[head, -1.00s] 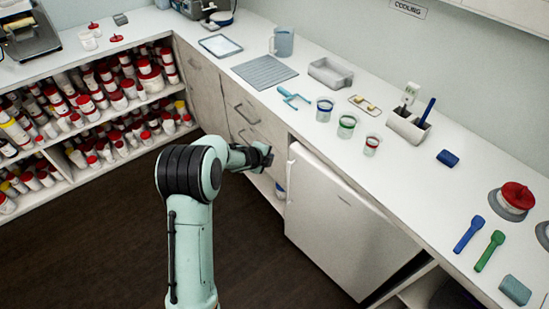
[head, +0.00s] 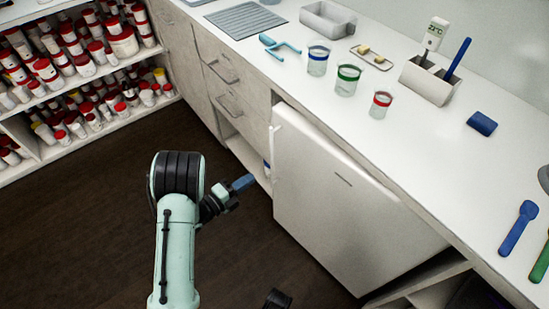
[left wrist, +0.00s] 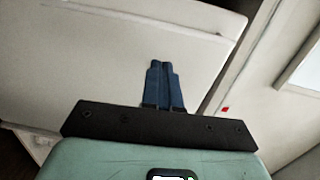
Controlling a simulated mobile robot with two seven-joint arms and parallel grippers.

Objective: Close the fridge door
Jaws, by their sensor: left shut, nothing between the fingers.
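The fridge door (head: 340,200) is the white panel under the counter in the head view. Its left edge, with a pale upright strip (head: 273,150), stands near the drawers. In the left wrist view the shut fingers (left wrist: 161,66) point at a large pale panel (left wrist: 90,70), which seems to be the door. Contact cannot be told. My right gripper is not recognisable in view.
Drawers (head: 235,95) stand left of the fridge. Shelves of red-lidded jars (head: 90,70) are at the left. The counter (head: 330,110) carries beakers, a caddy (head: 428,85) and a blue spoon (head: 518,228). The dark floor (head: 90,220) is clear.

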